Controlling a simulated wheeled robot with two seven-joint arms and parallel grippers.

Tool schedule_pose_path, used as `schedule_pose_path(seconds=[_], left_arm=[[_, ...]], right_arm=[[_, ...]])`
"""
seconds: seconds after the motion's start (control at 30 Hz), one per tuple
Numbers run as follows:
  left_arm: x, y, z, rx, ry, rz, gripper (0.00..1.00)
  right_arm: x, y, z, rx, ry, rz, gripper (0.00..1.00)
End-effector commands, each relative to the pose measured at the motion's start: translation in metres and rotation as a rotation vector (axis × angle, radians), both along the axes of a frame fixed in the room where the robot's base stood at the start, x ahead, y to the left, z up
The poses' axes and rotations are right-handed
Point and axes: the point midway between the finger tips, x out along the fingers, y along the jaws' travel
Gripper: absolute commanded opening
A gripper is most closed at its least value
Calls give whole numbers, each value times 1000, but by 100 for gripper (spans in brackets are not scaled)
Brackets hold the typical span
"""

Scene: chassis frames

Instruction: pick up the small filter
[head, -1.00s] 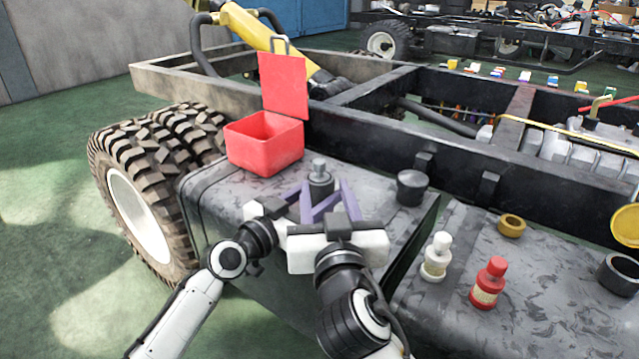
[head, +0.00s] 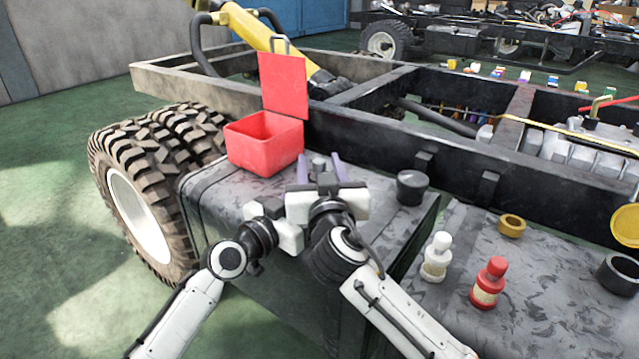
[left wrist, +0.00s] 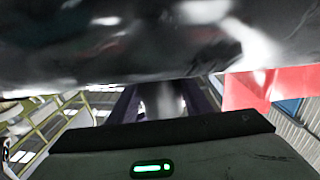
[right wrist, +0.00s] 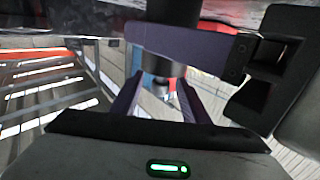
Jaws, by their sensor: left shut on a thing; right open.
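The small filter (head: 319,164) is a dark grey cylinder with a narrower top. In the head view only its top shows, above my right gripper. My left gripper (left wrist: 160,103) is shut on the filter; in the left wrist view a blurred grey cylinder stands between its purple fingers. My right gripper (head: 321,168) is open, with its two purple fingers to either side of the filter's top in the head view. In the right wrist view, a metallic part of the filter (right wrist: 160,92) shows between the right fingers. Whether the right fingers touch it, I cannot tell.
An open red box (head: 262,148) stands behind the grippers at the left. A black round cap (head: 411,187) stands to the right. A white bottle (head: 437,256), a red bottle (head: 488,284) and a brass ring (head: 511,226) stand further right. The chassis frame (head: 380,150) runs behind.

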Motion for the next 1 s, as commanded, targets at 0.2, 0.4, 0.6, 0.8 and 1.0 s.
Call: schedule_pose_path(seconds=[0.2, 0.4, 0.6, 0.8, 1.0], left_arm=[[0, 0, -1, 1, 2, -1, 17], [0, 0, -1, 1, 2, -1, 17], [0, 0, -1, 1, 2, -1, 17], [0, 0, -1, 1, 2, -1, 17], [0, 0, -1, 1, 2, -1, 17]], right_arm=[[0, 0, 0, 0, 0, 0, 15], [0, 0, 0, 0, 0, 0, 0], [0, 0, 5, 2, -2, -1, 0], [-1, 0, 40, 6, -5, 0, 0], [-1, 1, 78, 3, -5, 1, 0]])
